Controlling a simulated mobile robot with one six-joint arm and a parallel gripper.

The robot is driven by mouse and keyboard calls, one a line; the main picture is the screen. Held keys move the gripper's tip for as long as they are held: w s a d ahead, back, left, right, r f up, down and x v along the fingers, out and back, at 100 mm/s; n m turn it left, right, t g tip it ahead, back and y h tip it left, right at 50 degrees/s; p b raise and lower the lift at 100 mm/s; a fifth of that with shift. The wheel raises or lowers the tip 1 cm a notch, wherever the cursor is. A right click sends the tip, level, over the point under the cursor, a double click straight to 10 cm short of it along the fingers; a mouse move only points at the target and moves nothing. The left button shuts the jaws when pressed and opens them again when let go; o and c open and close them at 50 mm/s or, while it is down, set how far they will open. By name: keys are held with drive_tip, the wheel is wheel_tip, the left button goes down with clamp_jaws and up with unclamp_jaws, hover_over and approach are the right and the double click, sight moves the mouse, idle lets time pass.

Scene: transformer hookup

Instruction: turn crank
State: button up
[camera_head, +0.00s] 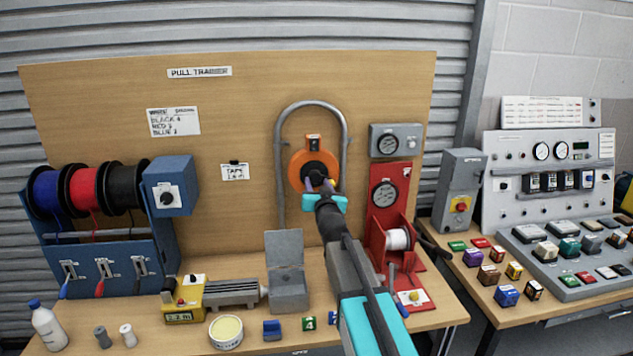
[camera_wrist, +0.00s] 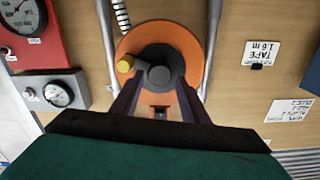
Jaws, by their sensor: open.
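The orange reel (camera_head: 309,160) is mounted on the wooden board at the bend of a grey conduit, and it fills the middle of the wrist view (camera_wrist: 191,46). On its face is a dark grey round hub (camera_wrist: 158,57) with a short crank arm (camera_wrist: 146,70) and a yellow knob (camera_wrist: 125,64). My gripper (camera_head: 319,186) is in front of the reel's lower part. In the wrist view my gripper (camera_wrist: 157,90) is open, its two dark fingers on either side of the hub's edge. The left finger lies close to the knob; I cannot tell whether it touches.
The grey conduit (camera_head: 279,170) runs around the reel. A red stand (camera_head: 382,215) with a white spool is close to my arm's right. A grey box (camera_head: 287,275) and a yellow measuring unit (camera_head: 186,297) stand on the bench below.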

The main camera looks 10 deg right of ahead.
sight(322, 180)
drive_tip(key=shift+w, duration=1.25)
drive_tip(key=shift+c, duration=0.2)
clamp_jaws()
